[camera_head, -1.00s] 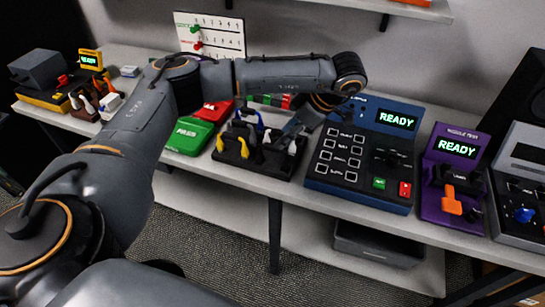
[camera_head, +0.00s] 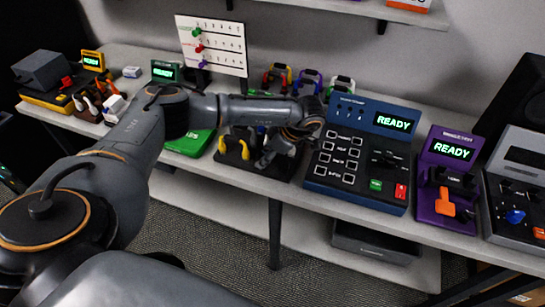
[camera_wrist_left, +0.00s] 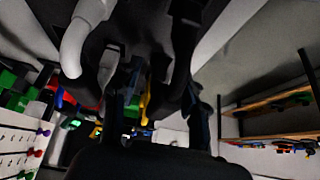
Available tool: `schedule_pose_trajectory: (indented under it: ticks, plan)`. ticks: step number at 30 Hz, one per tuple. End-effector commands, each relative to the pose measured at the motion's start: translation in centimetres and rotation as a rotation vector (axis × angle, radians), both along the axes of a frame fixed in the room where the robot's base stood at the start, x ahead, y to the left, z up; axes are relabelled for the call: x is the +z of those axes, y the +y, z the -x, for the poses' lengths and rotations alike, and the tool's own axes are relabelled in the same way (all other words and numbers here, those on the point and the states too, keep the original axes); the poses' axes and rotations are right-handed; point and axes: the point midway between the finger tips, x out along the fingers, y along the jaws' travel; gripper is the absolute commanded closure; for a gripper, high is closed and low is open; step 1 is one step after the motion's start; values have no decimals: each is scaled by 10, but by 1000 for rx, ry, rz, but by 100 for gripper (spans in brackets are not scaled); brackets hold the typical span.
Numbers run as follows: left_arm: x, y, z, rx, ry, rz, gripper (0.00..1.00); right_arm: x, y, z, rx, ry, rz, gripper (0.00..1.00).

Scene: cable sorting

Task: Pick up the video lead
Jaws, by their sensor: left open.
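A black cable rack (camera_head: 226,158) stands at the front of the bench, with a yellow lead (camera_head: 244,149) at its left. I cannot tell which lead is the video lead; my left arm and gripper hide much of the rack. My left gripper (camera_head: 266,160) is open and points down into the right part of the rack. In the left wrist view its dark fingers (camera_wrist_left: 160,112) stand apart. A white lead (camera_wrist_left: 78,42) shows close up there, left of the fingers, and a bit of yellow shows between them. I see nothing clearly held. My right gripper is out of view.
A blue tester (camera_head: 352,158) reading READY stands just right of the rack, and a purple tester (camera_head: 437,185) beyond it. A green pad (camera_head: 188,143) lies to the left. Several coloured leads hang behind my forearm, near a white pegboard (camera_head: 211,45).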

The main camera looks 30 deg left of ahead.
Motion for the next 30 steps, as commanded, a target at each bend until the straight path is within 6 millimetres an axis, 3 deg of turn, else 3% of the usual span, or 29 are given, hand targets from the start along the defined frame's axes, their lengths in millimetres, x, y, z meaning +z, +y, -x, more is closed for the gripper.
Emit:
schedule_pose_trajectory:
  ticks: [3,9,10,23,30]
  plan:
    - [0,0,0,0,0,0,57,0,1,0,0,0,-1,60]
    - [0,-1,0,0,0,0,97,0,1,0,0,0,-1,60]
    - [0,0,0,0,0,0,100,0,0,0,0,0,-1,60]
    - [4,-1,-1,0,-2,0,100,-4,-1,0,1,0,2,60]
    - [34,-5,-1,-3,-7,2,100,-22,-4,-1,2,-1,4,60]
